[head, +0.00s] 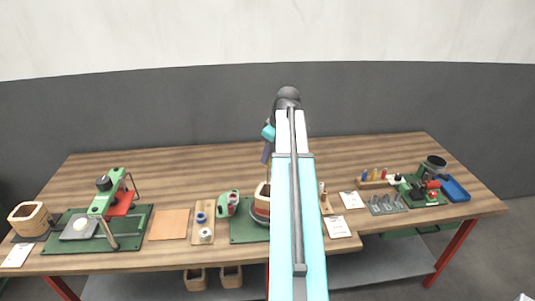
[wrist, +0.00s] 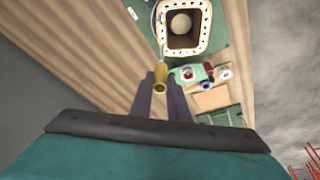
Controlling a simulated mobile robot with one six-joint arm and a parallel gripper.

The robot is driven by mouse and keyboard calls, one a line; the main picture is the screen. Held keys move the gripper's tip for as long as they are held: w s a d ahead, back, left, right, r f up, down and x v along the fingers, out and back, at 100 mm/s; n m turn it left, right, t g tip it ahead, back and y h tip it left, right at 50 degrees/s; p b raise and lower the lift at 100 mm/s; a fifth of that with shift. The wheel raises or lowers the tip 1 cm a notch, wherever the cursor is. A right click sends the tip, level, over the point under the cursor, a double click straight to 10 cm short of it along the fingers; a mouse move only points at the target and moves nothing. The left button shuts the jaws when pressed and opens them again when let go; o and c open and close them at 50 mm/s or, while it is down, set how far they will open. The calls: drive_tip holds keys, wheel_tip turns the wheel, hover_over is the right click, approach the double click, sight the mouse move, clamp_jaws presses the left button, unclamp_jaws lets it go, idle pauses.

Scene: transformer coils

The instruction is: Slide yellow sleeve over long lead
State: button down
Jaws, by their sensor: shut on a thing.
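In the wrist view, the yellow sleeve (wrist: 160,78) is a short hollow tube held between the tips of my gripper (wrist: 160,92), which is shut on it. A thin pale lead (wrist: 161,40) runs along the left side of the wooden-looking coil (wrist: 184,48) toward the sleeve. I cannot tell whether the lead's tip is inside the sleeve or only behind it. In the head view, my gripper (head: 266,154) points down above the coil (head: 262,192), partly hidden by my arm. The sleeve cannot be made out there.
The coil stands over a green mat (head: 242,234). To its left are a red-and-green tool (head: 228,202), a wooden holder with rolls (head: 203,223) and a copper-coloured sheet (head: 169,224). A rack of coloured sleeves (head: 373,181) stands right. The table's back is clear.

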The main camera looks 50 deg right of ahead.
drive_tip(key=shift+f, duration=0.5)
drive_tip(key=shift+f+b, duration=0.4)
drive_tip(key=shift+f, duration=0.5)
idle(1.5)
drive_tip(key=shift+f+b, duration=0.95)
drive_tip(key=shift+f, duration=1.25)
idle(1.5)
drive_tip(key=c, duration=1.2)
unclamp_jaws()
drive_tip(key=shift+r, duration=0.15)
